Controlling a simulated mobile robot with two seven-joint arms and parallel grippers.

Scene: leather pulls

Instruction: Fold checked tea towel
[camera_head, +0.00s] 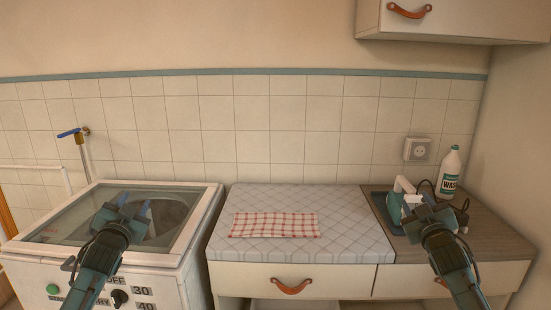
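The checked tea towel (274,224), red and white, lies flat on the quilted ironing pad (330,245) on the counter, its long side running left to right. My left gripper (135,205) is over the washing machine's glass lid, to the left of the towel and apart from it. Its fingers look spread, with nothing between them. My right gripper (420,203) is to the right of the towel, in front of the iron. Its fingertips are hard to make out against the iron.
A washing machine (205,215) stands at the left. At the right, an iron (399,190) with a dark cord and a white wash bottle (450,172) stand on the wooden worktop (490,232). A wall cabinet (460,22) hangs above right. The pad around the towel is clear.

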